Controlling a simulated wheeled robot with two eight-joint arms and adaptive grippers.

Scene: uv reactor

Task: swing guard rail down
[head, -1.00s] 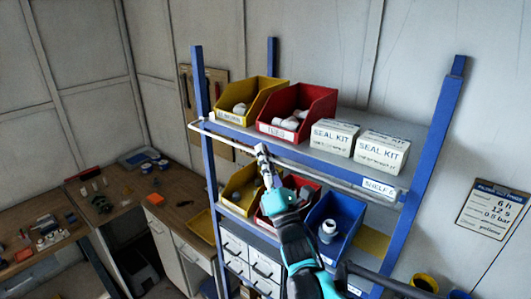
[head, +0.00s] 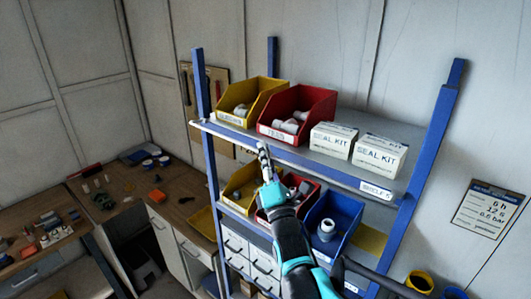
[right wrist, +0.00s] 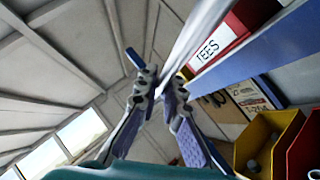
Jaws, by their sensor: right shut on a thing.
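The guard rail (head: 225,131) is a thin pale bar along the front of the upper shelf of a blue rack. My right gripper (head: 263,150) is at the rail, left of the rack's middle, with its arm coming up from below. In the right wrist view, the gripper's two fingers (right wrist: 160,95) close on the rail, and the pale rail (right wrist: 195,38) runs up and right from them. The exact contact is partly hidden by the fingers. My left gripper is not in view.
The upper shelf holds a yellow bin (head: 250,98), a red bin (head: 300,115) and white seal kit boxes (head: 378,157). Below are more bins, including a blue one (head: 335,225), close to my right arm. A workbench (head: 130,185) with small parts stands at left.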

